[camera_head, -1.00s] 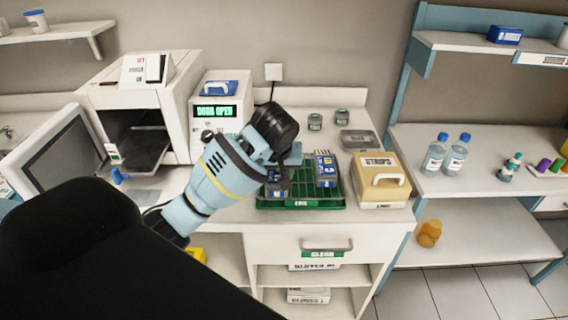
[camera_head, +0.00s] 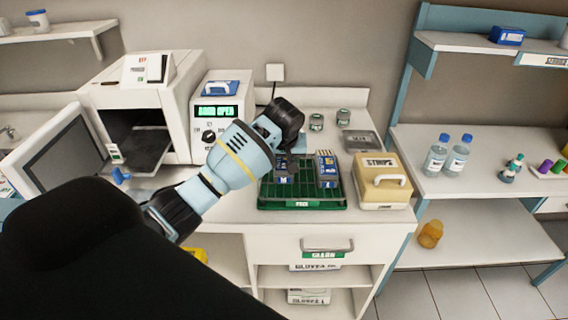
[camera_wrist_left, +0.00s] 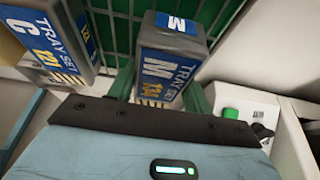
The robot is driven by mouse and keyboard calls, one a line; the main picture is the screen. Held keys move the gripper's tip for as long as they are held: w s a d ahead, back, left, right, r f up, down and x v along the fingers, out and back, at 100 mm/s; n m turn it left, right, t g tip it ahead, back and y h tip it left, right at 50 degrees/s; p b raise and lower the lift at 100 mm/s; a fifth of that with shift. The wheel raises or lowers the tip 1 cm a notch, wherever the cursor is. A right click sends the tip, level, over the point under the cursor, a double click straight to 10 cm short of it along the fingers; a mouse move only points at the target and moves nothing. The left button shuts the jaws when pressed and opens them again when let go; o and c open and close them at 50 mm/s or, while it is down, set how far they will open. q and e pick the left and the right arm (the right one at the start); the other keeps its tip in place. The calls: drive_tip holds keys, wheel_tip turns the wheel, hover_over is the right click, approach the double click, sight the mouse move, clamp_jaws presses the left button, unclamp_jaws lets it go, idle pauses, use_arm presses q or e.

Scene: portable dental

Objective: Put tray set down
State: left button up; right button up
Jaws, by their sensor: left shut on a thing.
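A dark blue-grey tray set marked M (camera_head: 284,177) is at the left part of the green rack (camera_head: 302,204). My left gripper (camera_head: 296,152) reaches in from the upper left and is shut on this tray set. In the left wrist view the M tray set (camera_wrist_left: 168,62) sits just beyond my gripper, over the green grid. I cannot tell whether its base touches the rack. A second tray set marked C (camera_head: 326,169) stands at the right part of the rack and also shows in the left wrist view (camera_wrist_left: 52,40). My right gripper is not in view.
A beige box with a white handle (camera_head: 382,181) stands close to the rack's right side. Behind are two small tins (camera_head: 316,122) and a grey metal tray (camera_head: 360,141). A white device with a lit display (camera_head: 217,110) and an open sterilizer (camera_head: 140,135) stand left.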

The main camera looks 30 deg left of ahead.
use_arm(q)
drive_tip(key=shift+f, duration=0.6)
drive_tip(key=shift+f, duration=0.2)
drive_tip(key=o, duration=1.1)
drive_tip(key=shift+o, duration=0.2)
drive_tip(key=shift+r, duration=0.1)
drive_tip(key=v, duration=1.2)
